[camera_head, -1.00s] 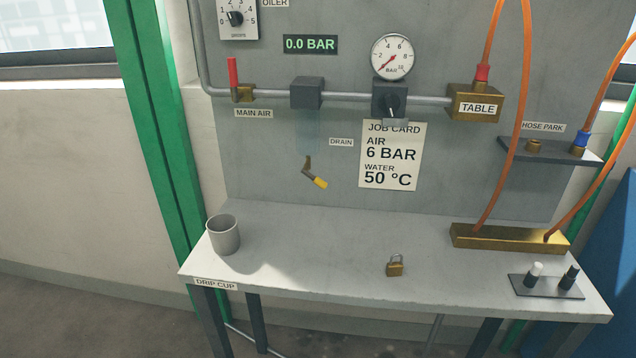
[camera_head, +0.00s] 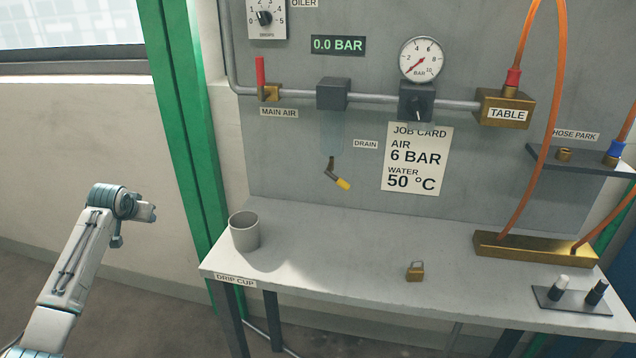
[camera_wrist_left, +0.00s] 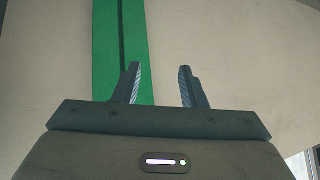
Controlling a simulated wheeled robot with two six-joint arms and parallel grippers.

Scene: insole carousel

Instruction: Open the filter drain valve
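The drain valve (camera_head: 331,164) hangs below the filter on the wall panel, beside the DRAIN label (camera_head: 366,144). Its yellow-tipped lever (camera_head: 342,183) slants down to the right. The filter has a dark head (camera_head: 333,93) and a faint clear bowl (camera_head: 332,130). My left arm is at the lower left in the head view, well left of the valve, with its gripper end (camera_head: 145,212) small and apart from everything. In the left wrist view my left gripper (camera_wrist_left: 160,87) is open and empty, facing the wall and a green post. My right gripper is not in view.
A grey drip cup (camera_head: 244,231) stands on the table's left end, below and left of the valve. A brass padlock (camera_head: 415,271) lies mid-table. The red main air handle (camera_head: 260,72) points up. The display (camera_head: 338,45) reads 0.0 BAR. Space before the valve is clear.

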